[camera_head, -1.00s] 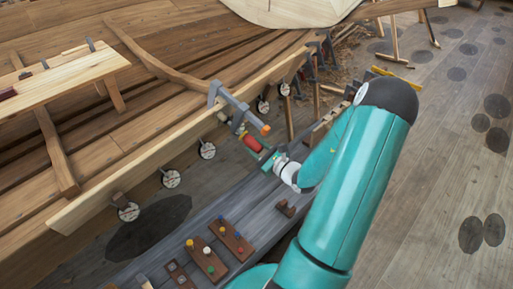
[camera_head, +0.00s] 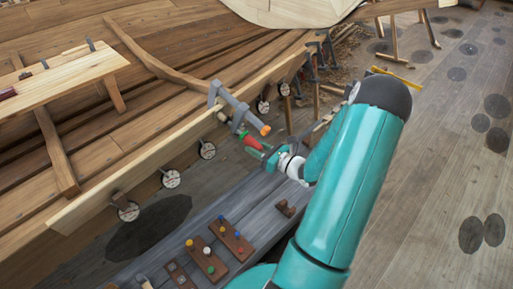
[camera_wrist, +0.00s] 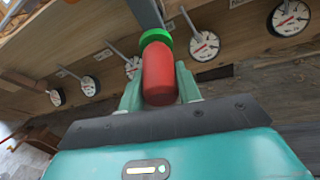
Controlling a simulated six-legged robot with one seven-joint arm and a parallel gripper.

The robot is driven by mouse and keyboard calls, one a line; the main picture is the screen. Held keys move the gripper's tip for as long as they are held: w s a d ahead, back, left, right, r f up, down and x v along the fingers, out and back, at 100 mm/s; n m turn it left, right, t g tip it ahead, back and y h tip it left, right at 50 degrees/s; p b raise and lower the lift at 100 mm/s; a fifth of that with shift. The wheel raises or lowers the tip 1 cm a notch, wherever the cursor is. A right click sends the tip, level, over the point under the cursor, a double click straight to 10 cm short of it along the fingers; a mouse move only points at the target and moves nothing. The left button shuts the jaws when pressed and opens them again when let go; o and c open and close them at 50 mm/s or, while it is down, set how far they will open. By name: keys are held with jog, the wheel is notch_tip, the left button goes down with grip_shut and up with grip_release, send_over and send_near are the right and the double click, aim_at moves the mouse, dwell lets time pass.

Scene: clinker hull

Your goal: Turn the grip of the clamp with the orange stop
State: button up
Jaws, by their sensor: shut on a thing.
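The grey clamp (camera_head: 236,106) sits over the edge of the hull plank and has an orange stop (camera_head: 265,130) at the end of its bar. Its red grip (camera_head: 252,141) hangs below the bar; in the wrist view the red grip (camera_wrist: 159,76) has a green collar (camera_wrist: 156,37) at its far end. My gripper (camera_head: 268,154) is at the grip. In the wrist view my gripper (camera_wrist: 160,90) has one finger on each side of the red grip and is shut on it. The finger contact is partly hidden by the grip in the wrist view.
Round white dials (camera_head: 207,150) hang along the plank's lower edge. A grey bench (camera_head: 245,215) below holds brown boards with coloured pegs (camera_head: 201,255). More grey clamps (camera_head: 318,55) stand farther along the hull.

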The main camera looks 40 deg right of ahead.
dwell(0.4)
jog(key=o, duration=1)
jog(key=shift+s, duration=0.1)
jog(key=v, duration=1.3)
jog(key=shift+s+d, duration=0.2)
jog(key=shift+s, duration=0.1)
